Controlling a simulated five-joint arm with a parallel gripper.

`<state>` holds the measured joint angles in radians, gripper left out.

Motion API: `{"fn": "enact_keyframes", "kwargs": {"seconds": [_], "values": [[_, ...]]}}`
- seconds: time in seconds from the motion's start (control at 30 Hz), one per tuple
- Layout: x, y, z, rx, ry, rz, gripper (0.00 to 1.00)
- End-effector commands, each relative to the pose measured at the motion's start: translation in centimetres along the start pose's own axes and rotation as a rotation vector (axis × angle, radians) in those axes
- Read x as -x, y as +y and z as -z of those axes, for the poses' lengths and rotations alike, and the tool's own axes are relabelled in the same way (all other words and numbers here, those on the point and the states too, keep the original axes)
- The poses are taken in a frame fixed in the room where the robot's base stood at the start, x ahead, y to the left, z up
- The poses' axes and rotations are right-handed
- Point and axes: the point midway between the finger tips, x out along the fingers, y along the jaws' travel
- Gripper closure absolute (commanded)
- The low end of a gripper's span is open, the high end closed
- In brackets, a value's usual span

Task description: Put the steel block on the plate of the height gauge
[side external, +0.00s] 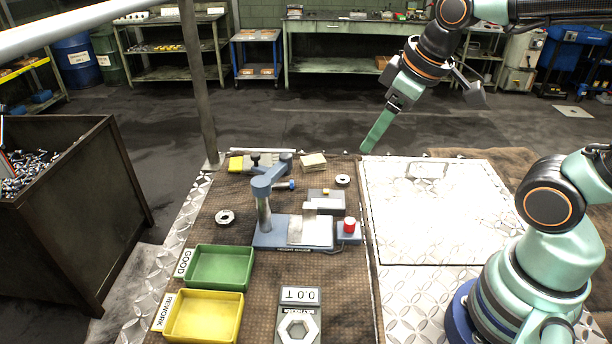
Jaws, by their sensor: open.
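The height gauge (264,211) stands in the middle of the brown mat, with a blue base, an upright column and a blue head. Its pale metal plate (307,233) lies on the base, and the part I can see is bare. A small pale block (313,161), which looks like the steel block, lies at the back of the mat, behind the gauge. My gripper (424,125) is open and empty, high above the back edge of the bench, to the right of the block. One long green jaw points down and left.
A green tray (220,284) and a yellow tray (203,334) stand front left. A grey box (327,198) and a red button (349,226) sit by the gauge. Metal rings (225,217) lie nearby. A post (199,90) rises at back left. The metal panel (430,220) at right is clear.

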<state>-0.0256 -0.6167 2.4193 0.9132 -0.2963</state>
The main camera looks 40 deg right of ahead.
Motion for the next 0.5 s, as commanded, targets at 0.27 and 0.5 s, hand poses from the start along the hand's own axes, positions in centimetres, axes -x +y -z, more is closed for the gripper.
{"fn": "enact_keyframes", "kwargs": {"seconds": [0.27, 0.5], "values": [[0.83, 0.37, -1.33, -0.311, 0.063, -0.021, 0.33], [0.83, 0.37, -1.35, -0.323, 0.064, -0.021, 0.33]]}}
